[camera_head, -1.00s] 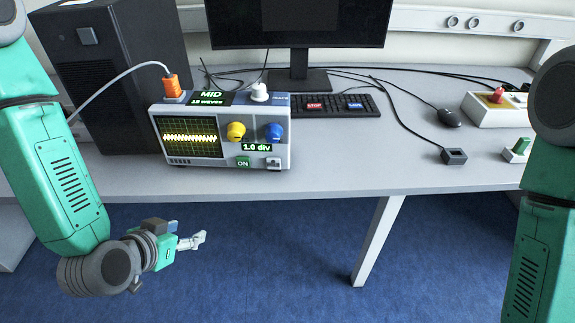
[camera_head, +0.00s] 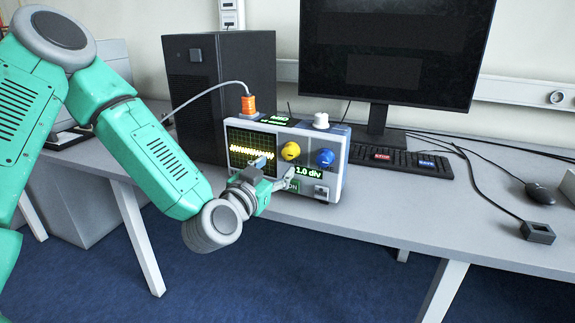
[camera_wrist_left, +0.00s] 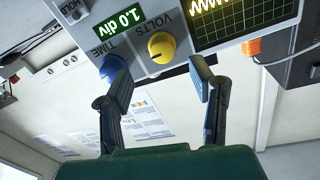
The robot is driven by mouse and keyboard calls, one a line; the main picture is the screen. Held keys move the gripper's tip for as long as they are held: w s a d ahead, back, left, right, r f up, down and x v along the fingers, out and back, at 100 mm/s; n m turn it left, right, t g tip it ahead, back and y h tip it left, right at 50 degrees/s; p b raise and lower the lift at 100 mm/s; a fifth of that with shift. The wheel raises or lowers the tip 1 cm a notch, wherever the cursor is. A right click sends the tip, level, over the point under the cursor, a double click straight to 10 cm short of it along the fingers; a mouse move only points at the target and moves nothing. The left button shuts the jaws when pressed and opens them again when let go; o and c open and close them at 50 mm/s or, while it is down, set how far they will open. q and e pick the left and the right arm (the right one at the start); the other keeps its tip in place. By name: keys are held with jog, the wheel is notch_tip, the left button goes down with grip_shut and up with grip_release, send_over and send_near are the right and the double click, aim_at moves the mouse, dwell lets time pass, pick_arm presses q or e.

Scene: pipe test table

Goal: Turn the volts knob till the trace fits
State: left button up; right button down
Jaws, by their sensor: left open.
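The oscilloscope (camera_head: 318,189) stands on the table with a lit screen (camera_head: 252,147) showing a yellow trace and a readout (camera_head: 309,171) of 1.0 div. Its yellow volts knob (camera_head: 290,151) sits right of the screen, left of the blue time knob (camera_head: 325,158). In the upside-down left wrist view the yellow knob (camera_wrist_left: 161,47) is labelled VOLTS, the blue knob (camera_wrist_left: 111,67) TIME. My left gripper (camera_head: 276,169) is open and empty in front of the panel. In the left wrist view its fingers (camera_wrist_left: 158,80) are spread below the yellow knob, not closed on it. My right gripper is out of view.
An orange plug (camera_head: 248,104) with a grey cable and a white knob (camera_head: 321,121) are on the oscilloscope's top. A black computer tower (camera_head: 250,60) stands behind left. A monitor, keyboard (camera_head: 402,160) and mouse (camera_head: 540,193) are at right.

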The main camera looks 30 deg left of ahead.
aim_at(286, 157)
pick_arm(q)
jog(key=w, duration=0.3)
jog(key=shift+w+d+r+b, duration=0.1)
jog(key=shift+w+d+b, duration=0.2)
jog(key=shift+w, duration=0.05)
jog(key=w, duration=0.1)
jog(key=w+a, duration=0.2)
jog(key=shift+f+b, duration=0.25)
jog(key=shift+b, duration=0.05)
jog(key=shift+w+a+f, duration=0.1)
jog(key=shift+w+a, duration=0.15)
jog(key=shift+a, duration=0.25)
jog(key=shift+d+r, duration=0.2)
jog(key=shift+d, duration=0.35)
jog(key=shift+d+r, duration=0.1)
jog(key=shift+d, duration=0.2)
jog(key=c, duration=0.4)
jog(key=shift+d, duration=0.1)
jog(key=c, duration=0.6)
jog(key=shift+a, duration=0.35)
grip_shut()
jog(key=shift+c, duration=0.6)
grip_release()
jog(key=shift+f, duration=0.2)
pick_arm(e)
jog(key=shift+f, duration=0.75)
